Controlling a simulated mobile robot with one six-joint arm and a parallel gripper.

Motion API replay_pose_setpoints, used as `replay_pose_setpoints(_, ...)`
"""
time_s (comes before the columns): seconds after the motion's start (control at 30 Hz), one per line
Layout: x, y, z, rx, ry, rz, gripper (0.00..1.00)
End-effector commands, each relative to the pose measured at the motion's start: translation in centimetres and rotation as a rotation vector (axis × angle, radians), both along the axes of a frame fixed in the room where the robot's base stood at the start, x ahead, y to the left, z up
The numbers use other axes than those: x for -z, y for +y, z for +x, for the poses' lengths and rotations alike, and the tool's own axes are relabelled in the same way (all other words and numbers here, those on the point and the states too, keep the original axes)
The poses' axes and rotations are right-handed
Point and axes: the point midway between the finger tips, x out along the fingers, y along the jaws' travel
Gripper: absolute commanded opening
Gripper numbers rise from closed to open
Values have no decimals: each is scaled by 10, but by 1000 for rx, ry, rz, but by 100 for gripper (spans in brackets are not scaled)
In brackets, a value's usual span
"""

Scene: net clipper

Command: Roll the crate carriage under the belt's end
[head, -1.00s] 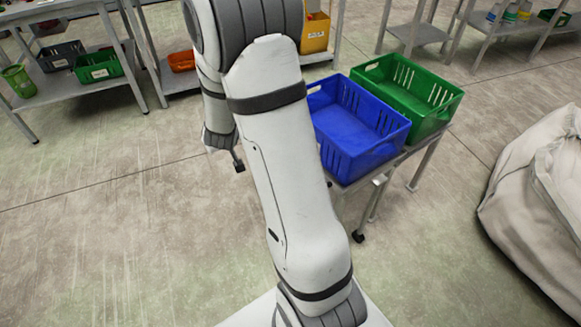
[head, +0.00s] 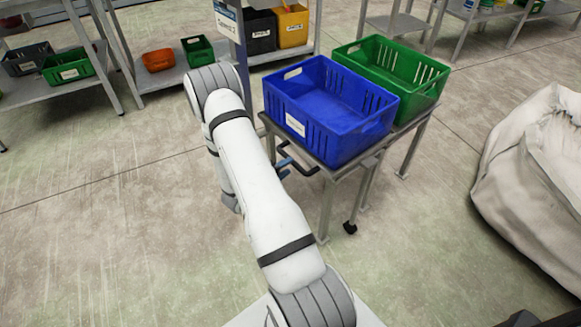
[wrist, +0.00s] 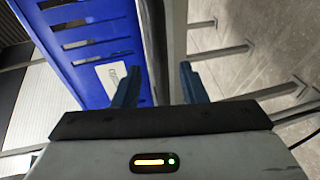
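The crate carriage (head: 327,205) is a grey metal stand on legs, with a dark caster visible. A blue crate (head: 335,145) and a green crate (head: 420,100) sit side by side on top. A dark loop handle (head: 297,160) sticks out at its left side. My gripper (head: 284,167) is low beside that handle, partly hidden by my arm. In the wrist view my gripper (wrist: 158,82) has its blue fingers apart, with a grey rail (wrist: 172,50) seen between and beyond them. I cannot tell whether they touch it. The blue crate (wrist: 85,45) is left of them. I cannot make out the belt's end.
A post with a sign (head: 228,22) stands behind my arm. Shelves with bins (head: 67,67) stand along the back. A large pale sack (head: 530,180) lies at the right. The floor at left and front is clear.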

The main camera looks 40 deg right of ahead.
Motion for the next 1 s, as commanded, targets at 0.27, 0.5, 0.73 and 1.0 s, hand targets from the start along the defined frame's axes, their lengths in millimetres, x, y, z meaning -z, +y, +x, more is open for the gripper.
replay_pose_setpoints(0.27, 9, -37, 6, 1, -1, 2, 38)
replay_pose_setpoints(0.5, 9, -44, 7, -1, -2, 2, 38)
replay_pose_setpoints(0.73, 9, -44, 7, -1, -2, 2, 30)
replay_pose_setpoints(1.0, 9, -44, 7, 0, -2, 2, 8)
